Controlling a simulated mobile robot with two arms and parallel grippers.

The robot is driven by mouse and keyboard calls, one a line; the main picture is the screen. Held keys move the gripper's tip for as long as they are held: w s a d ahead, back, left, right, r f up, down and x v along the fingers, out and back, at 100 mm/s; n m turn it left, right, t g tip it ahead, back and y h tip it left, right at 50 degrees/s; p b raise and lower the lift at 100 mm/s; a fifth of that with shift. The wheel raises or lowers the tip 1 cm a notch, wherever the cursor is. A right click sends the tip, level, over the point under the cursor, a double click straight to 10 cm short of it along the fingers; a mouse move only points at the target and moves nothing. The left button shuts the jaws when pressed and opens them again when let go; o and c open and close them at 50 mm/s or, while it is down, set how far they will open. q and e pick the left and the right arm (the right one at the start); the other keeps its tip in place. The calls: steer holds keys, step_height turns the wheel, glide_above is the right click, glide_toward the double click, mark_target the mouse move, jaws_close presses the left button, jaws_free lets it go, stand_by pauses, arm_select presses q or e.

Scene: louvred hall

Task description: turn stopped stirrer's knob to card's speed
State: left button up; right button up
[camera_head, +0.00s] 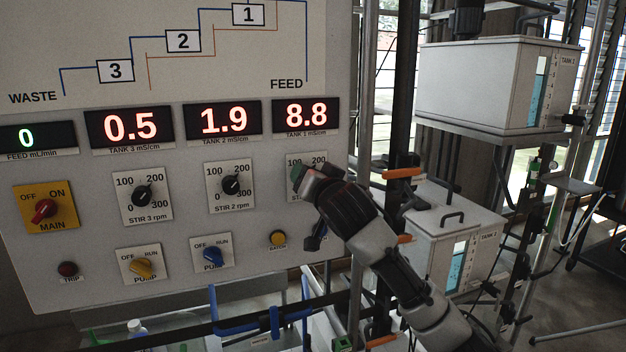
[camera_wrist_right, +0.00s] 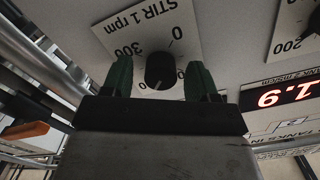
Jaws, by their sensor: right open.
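The STIR 1 dial plate (camera_head: 319,158) is at the right end of the panel, mostly covered by my right gripper (camera_head: 302,178). In the right wrist view the plate (camera_wrist_right: 136,18) appears upside down, and its black knob (camera_wrist_right: 160,71) sits between my green fingers (camera_wrist_right: 158,77). The knob's pointer cannot be made out. The STIR 2 knob (camera_head: 231,184) and STIR 3 knob (camera_head: 141,196) are to the left, both free. No speed card is recognisable. My left gripper is out of view.
Displays read 0.5 (camera_head: 130,128), 1.9 (camera_head: 223,121) and 8.8 (camera_head: 306,115). Below are the red MAIN switch (camera_head: 43,210), yellow (camera_head: 142,267) and blue (camera_head: 212,254) pump switches and a yellow BATCH button (camera_head: 278,238). Tanks (camera_head: 480,88) stand right of the panel.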

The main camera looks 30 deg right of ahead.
steer(key=b+v, duration=0.4)
steer(key=v, duration=0.6)
steer(key=shift+s, duration=0.4)
stand_by(1.4)
